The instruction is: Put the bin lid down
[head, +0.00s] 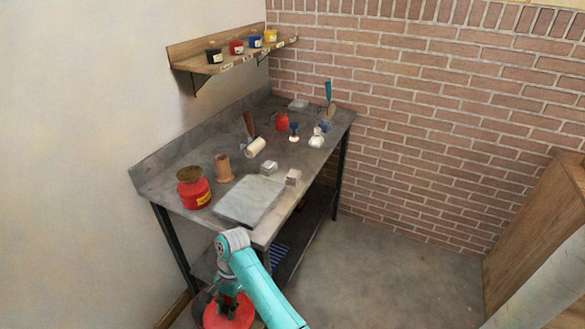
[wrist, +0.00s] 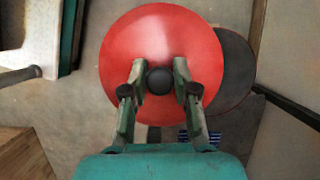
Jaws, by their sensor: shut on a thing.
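The bin lid is a red disc with a black round knob; it fills the middle of the wrist view (wrist: 125,60) and shows at the bottom of the head view (head: 222,318). My gripper (wrist: 160,85) is shut on the lid's knob, one finger on each side. A dark round shape (wrist: 239,72), perhaps the bin's top, lies partly hidden behind the lid's right side. It also seems to show beside the lid in the head view (head: 199,303). The lid is offset from it. I cannot tell how high the lid is held.
A grey metal workbench (head: 155,182) stands against the wall, with a red can (head: 194,192), a flat grey slab (head: 249,200) and several tools. A lower shelf (head: 300,245) holds a blue striped cloth (head: 279,256). The floor (head: 380,275) to the right is clear.

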